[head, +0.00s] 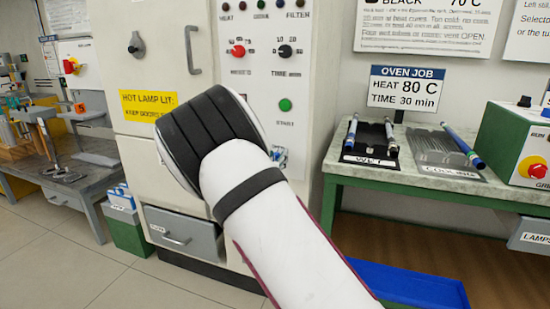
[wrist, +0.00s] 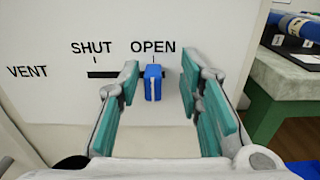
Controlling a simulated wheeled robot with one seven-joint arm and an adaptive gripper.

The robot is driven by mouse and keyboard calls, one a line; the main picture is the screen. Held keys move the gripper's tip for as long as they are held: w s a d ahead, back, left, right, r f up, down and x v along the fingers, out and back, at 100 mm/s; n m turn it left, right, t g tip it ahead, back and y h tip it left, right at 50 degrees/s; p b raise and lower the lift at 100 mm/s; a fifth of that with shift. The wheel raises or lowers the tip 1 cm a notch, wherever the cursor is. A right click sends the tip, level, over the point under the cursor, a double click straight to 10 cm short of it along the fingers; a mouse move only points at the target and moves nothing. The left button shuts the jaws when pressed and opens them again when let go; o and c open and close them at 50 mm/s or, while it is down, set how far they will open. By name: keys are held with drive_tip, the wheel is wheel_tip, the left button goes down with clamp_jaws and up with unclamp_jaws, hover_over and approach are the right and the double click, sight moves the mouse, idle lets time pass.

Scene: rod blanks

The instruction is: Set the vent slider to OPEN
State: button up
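The vent slider (wrist: 153,83) is a small blue knob on a white panel in the wrist view. It stands directly under the OPEN mark, at the right of its dark slot (wrist: 103,75); the SHUT mark is to the left. My gripper (wrist: 160,88) is open, with one teal finger on each side of the knob. The left finger is close to the knob and a wider gap shows on the right. I cannot tell whether the left finger touches it. In the head view my arm hides the gripper and most of the slider area.
The oven cabinet (head: 157,72) carries a red knob (head: 237,51), a black time knob (head: 285,51) and a green button (head: 285,105). To the right, a green bench (head: 400,178) holds a rod tray and a cooling rack (head: 440,150). A blue bin (head: 410,288) lies below.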

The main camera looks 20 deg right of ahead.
drive_tip(key=shift+a, duration=0.1)
drive_tip(key=v, duration=1.2)
